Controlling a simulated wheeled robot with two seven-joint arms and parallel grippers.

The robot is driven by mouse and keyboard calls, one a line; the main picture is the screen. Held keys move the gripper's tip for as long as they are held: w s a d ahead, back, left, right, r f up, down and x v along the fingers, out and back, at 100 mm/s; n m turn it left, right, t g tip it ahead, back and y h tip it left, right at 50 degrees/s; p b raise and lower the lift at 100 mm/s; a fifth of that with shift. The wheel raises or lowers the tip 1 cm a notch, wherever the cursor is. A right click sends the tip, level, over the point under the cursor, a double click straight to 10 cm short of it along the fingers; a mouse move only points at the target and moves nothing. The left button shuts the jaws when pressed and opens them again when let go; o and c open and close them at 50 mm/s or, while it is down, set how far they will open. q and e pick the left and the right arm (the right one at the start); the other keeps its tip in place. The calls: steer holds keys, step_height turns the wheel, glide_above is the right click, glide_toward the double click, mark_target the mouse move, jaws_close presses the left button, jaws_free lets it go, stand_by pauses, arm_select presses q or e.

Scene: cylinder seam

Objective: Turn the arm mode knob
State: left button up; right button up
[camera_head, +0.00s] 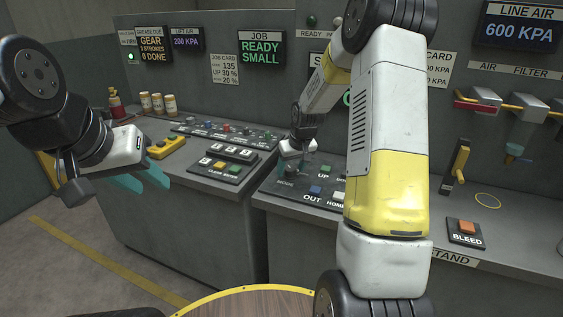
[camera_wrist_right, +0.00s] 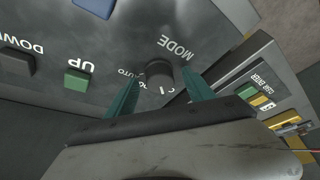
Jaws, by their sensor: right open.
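The arm mode knob (camera_wrist_right: 158,73) is a dark round knob beside the white word MODE, with an AUTO mark at its side, on a dark panel. In the right wrist view it stands between the two teal fingers of my right gripper (camera_wrist_right: 160,90). The fingers are apart, one on each side; I cannot tell whether either touches it. In the head view my right gripper (camera_head: 295,168) reaches down to the panel and hides the knob. My left gripper (camera_head: 142,180) is open and empty, in the air at the left, away from the panel.
A green UP button (camera_wrist_right: 77,81) and a DOWN button (camera_wrist_right: 16,62) are near the knob. A blue OUT button (camera_head: 315,190) is on the same panel. A yellow lever (camera_head: 460,160) and the BLEED button (camera_head: 467,227) are at the right. My right forearm blocks part of the bench.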

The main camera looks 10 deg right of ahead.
steer(key=v, duration=0.7)
steer(key=shift+r, duration=0.25)
steer(key=shift+s+r, duration=0.1)
steer(key=shift+s, duration=0.05)
steer(key=s+a+r, duration=0.2)
steer(key=s+r, duration=0.3)
steer(key=s, duration=0.4)
steer(key=s+a+r+m+t, duration=0.1)
steer(key=s+r, duration=0.4)
steer(key=s, duration=0.5)
steer(key=s+a+r+y, duration=0.1)
steer(key=s+r, duration=0.4)
steer(key=s, duration=0.5)
steer(key=shift+s+a+m+t, duration=0.25)
steer(key=shift+a+m+t, duration=0.15)
steer(key=shift+a, duration=0.4)
